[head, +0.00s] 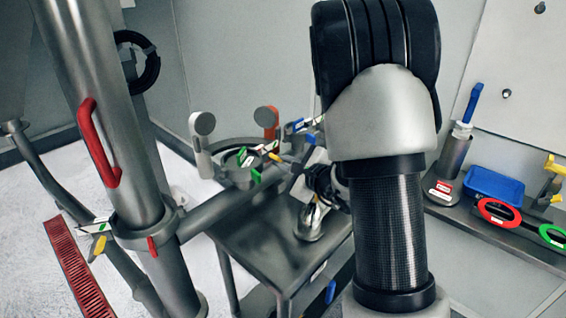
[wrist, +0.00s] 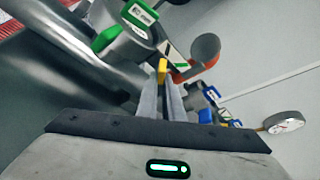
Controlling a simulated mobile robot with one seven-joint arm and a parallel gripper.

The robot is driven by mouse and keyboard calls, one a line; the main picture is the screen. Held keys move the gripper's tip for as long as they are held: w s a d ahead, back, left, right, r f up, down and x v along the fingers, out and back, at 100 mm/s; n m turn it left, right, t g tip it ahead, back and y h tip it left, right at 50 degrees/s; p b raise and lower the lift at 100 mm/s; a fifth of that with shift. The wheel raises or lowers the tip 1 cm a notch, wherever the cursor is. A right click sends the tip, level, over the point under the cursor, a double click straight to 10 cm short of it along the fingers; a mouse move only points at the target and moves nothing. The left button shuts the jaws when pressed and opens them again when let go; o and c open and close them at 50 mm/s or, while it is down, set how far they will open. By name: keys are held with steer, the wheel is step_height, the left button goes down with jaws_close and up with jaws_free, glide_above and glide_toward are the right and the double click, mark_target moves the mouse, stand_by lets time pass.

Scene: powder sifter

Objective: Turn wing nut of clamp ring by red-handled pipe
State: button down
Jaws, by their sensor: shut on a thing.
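The red-handled pipe (head: 102,150) stands upright at the left of the head view. A clamp ring (head: 150,232) goes around it low down, with a yellow piece (head: 98,246) at its left. My gripper (wrist: 163,82) is shut on a small yellow piece (wrist: 162,68), which looks like a wing nut, in the wrist view. That piece is beside a green-tagged metal ring (wrist: 135,45) and an orange lever (wrist: 203,55). In the head view the yellow piece (head: 274,157) shows at the right of the round flanged vessel (head: 238,180). My arm hides most of my gripper there.
A metal table (head: 270,245) stands below the vessel. A shelf (head: 500,238) at the right holds a blue tray (head: 493,186) and red and green rings. A round gauge (wrist: 284,122) is at the right of the wrist view.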

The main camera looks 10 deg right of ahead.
steer(key=shift+w+d+m+g+y+p, duration=0.15)
steer(key=shift+m+g+y+p, duration=0.75)
steer(key=shift+m+p, duration=0.9)
steer(key=shift+w+d+m+g+y+p, duration=0.15)
steer(key=shift+m+g+y+p, duration=0.4)
steer(key=shift+m+y+p, duration=1.15)
steer(key=shift+d+m+g+y+p, duration=0.2)
steer(key=shift+m+g+y+p, duration=0.45)
steer(key=shift+m+p, duration=1.2)
steer(key=shift+m+b, duration=0.35)
steer(key=shift+m, duration=0.1)
steer(key=c, duration=1.9)
jaws_free()
steer(key=b+v, duration=0.1)
steer(key=v, duration=1.6)
steer(key=shift+r, duration=0.25)
steer(key=shift+d, duration=0.1)
